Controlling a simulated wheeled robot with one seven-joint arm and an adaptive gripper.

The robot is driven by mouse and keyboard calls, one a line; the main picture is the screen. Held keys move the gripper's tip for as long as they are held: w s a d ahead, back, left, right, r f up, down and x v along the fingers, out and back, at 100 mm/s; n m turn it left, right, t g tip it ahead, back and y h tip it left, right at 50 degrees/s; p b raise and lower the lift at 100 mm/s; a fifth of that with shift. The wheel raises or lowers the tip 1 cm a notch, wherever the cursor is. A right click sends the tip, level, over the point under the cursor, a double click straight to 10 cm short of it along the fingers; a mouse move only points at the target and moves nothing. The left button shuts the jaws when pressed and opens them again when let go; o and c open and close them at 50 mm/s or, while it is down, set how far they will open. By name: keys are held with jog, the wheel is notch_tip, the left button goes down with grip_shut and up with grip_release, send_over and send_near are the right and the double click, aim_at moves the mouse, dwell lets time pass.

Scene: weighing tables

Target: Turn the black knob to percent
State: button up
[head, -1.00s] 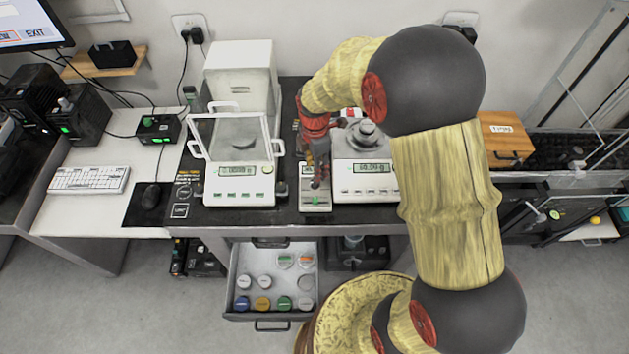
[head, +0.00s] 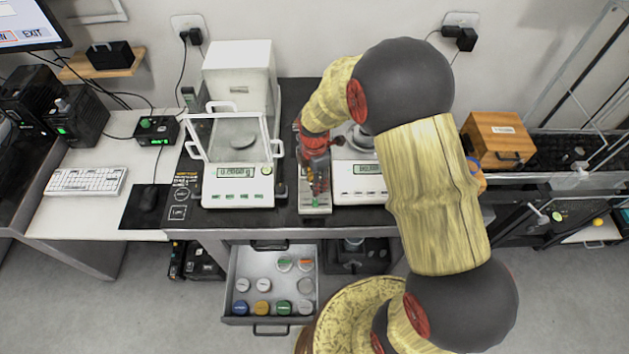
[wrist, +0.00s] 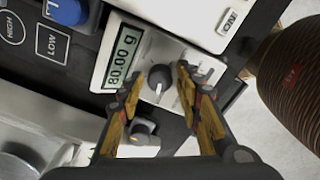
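The black knob (wrist: 158,78), with a pale pointer line, sits on a light panel beside a display (wrist: 123,56) reading 80.00 g. Small marks around the knob are too blurred to read. My gripper (wrist: 160,74) is open, with one finger on each side of the knob and a small gap visible. A second dark knob-like part (wrist: 141,130) lies near the left finger. In the head view my gripper (head: 318,190) is low over the narrow pale device (head: 315,206) between two balances, hiding part of it.
The left balance (head: 238,190) with its glass shield stands close by. The right balance (head: 358,189) is partly behind my arm. An open drawer (head: 235,285) holding several capped jars sticks out below. A wooden box (head: 497,140) stands at right.

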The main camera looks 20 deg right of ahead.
grip_shut()
dwell(0.5)
